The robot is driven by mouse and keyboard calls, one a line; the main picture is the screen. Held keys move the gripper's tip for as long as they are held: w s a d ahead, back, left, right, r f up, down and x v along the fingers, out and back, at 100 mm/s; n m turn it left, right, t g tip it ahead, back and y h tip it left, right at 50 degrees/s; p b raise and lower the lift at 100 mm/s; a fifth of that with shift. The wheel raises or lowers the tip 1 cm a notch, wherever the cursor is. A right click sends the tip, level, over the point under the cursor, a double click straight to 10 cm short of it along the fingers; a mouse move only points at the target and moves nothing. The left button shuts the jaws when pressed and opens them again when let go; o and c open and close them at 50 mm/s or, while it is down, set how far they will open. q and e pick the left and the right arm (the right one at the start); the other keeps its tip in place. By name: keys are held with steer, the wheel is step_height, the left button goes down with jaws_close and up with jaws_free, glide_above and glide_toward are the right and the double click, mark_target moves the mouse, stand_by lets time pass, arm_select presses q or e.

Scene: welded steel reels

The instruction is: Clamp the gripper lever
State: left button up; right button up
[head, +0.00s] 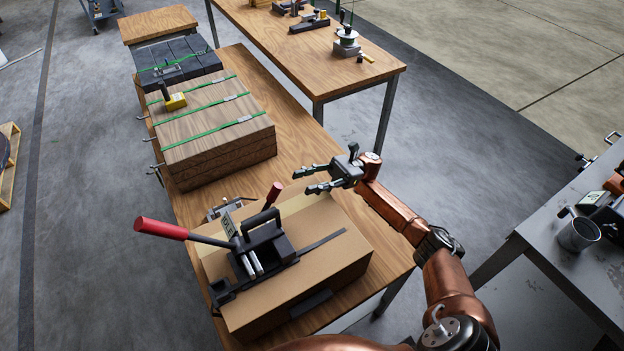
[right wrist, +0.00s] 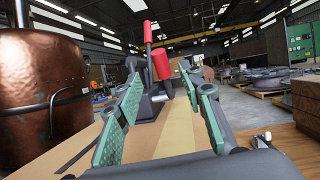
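A black strapping tool (head: 262,248) sits on a cardboard box (head: 320,270), on a dark strap. It has a long lever with a red grip (head: 160,229) reaching out to the left and a shorter lever with a red grip (head: 274,193) rising at the back. My right gripper (head: 303,181) is open and empty beside the shorter lever, to its right and apart from it. In the right wrist view, the red grips (right wrist: 162,64) and the tool show beyond and between the spread green-padded fingers (right wrist: 164,82). My left gripper is not in view.
The box stands on a wooden bench (head: 295,150). A wooden block with green straps (head: 215,125) lies behind it, bearing a small yellow-and-black tool (head: 175,101). A second bench (head: 290,40) with tools stands behind, and a grey table (head: 575,255) with a metal cup (head: 578,234) at right.

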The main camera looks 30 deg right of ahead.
steer(key=shift+v, duration=0.8)
steer(key=shift+c, duration=0.4)
